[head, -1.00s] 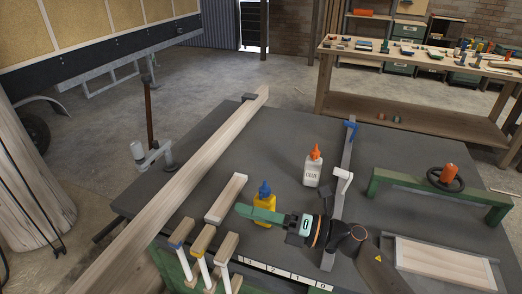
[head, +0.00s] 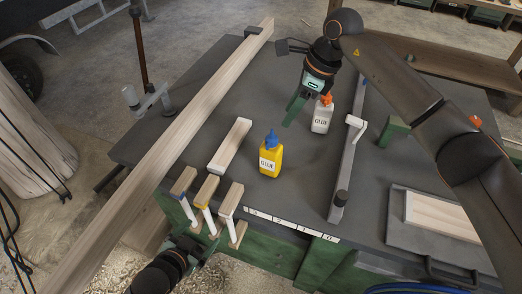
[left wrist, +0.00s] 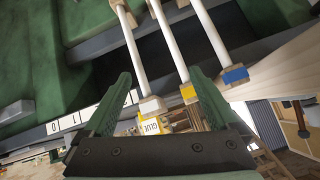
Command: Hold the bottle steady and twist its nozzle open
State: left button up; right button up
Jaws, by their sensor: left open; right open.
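A yellow glue bottle (head: 270,160) with a blue nozzle (head: 271,138) stands upright on the dark bench top. A white glue bottle (head: 321,119) with an orange nozzle (head: 327,99) stands upright behind it to the right. My right gripper (head: 293,112) is open, its green fingers pointing down just left of the white bottle; I cannot tell whether they touch it. My left gripper (head: 203,243) is low at the bench's front edge, partly hidden by its own wrist. In the left wrist view its fingers (left wrist: 160,85) are open and empty, with the yellow bottle (left wrist: 151,126) beyond them.
Several clamps with white bars (head: 204,205) stand at the bench's front edge, close to my left gripper. A long wooden beam (head: 180,125) lies along the left side. A short wood block (head: 230,145) lies left of the yellow bottle. A metal bar clamp (head: 347,165) runs right of the bottles.

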aim_at(275, 144)
pick_arm(q)
jog(key=shift+o, duration=0.2)
jog(key=w+r+m, duration=0.1)
jog(key=r, duration=0.1)
jog(key=w+r+m, duration=0.2)
jog(key=w+a+r+m+t, duration=0.1)
jog(key=w+r, duration=0.1)
jog(key=shift+w+r+y, duration=0.1)
jog(key=shift+w+y, duration=0.1)
jog(key=shift+y, duration=0.2)
jog(key=w+d+r+m, duration=0.2)
jog(key=m, duration=0.3)
jog(key=w+d+r+m+t+h, duration=0.1)
jog(key=w+d+r+m, duration=0.1)
jog(key=m, duration=0.3)
jog(key=w+d+r+m, duration=0.1)
jog(key=d+m, duration=0.3)
jog(key=m, duration=0.1)
jog(key=shift+w+d+r+t+h, duration=0.1)
jog(key=shift+w+r+t+h, duration=0.2)
jog(key=shift+w+r, duration=0.1)
jog(key=w+d+r+m+h, duration=0.2)
jog(key=d+m, duration=0.5)
jog(key=m, duration=0.8)
jog(key=x, duration=1.2)
jog(key=shift+w+d, duration=0.1)
jog(key=shift+w, duration=0.25)
jog(key=shift+c, duration=0.4)
